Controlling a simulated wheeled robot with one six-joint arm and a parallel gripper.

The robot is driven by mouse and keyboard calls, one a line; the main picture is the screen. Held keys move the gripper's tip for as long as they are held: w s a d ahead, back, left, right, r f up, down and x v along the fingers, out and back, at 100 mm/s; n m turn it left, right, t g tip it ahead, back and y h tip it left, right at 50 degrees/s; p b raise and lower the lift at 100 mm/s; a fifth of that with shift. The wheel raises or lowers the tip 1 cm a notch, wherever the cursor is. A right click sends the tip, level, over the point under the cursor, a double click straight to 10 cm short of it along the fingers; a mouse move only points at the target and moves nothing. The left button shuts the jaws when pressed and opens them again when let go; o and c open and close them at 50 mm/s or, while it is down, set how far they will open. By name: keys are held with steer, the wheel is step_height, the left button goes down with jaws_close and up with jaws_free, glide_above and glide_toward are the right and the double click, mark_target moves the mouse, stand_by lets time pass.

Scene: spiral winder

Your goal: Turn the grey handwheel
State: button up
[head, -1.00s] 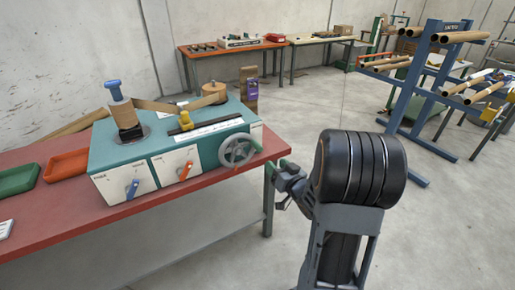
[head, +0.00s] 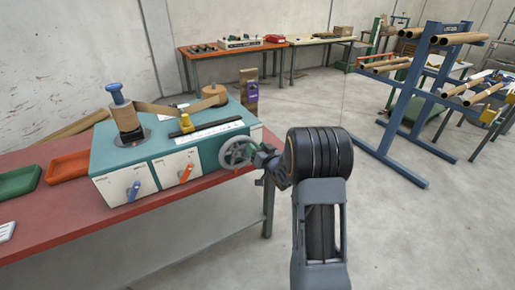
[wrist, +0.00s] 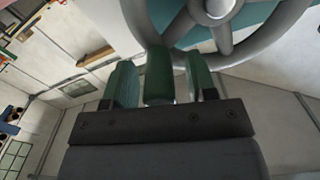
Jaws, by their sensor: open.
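The grey handwheel (head: 236,152) is on the right end of the teal and white winder (head: 155,150), on the red bench. It fills the top of the wrist view (wrist: 218,42), with its hub, spokes and part of its rim showing. A dark green handle (wrist: 158,78) sticks out from the rim toward me. My gripper (wrist: 161,80) is open, with one green finger on each side of the handle and a narrow gap to each. In the head view my gripper (head: 258,150) is right beside the wheel, its fingertips partly hidden.
The winder's front carries a blue lever (head: 133,190) and an orange lever (head: 186,172). Orange (head: 67,166) and green (head: 20,181) trays lie at the left. A blue rack (head: 428,95) with tubes stands at the right. The floor between is clear.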

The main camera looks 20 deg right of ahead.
steer(key=shift+c, duration=0.4)
jaws_close()
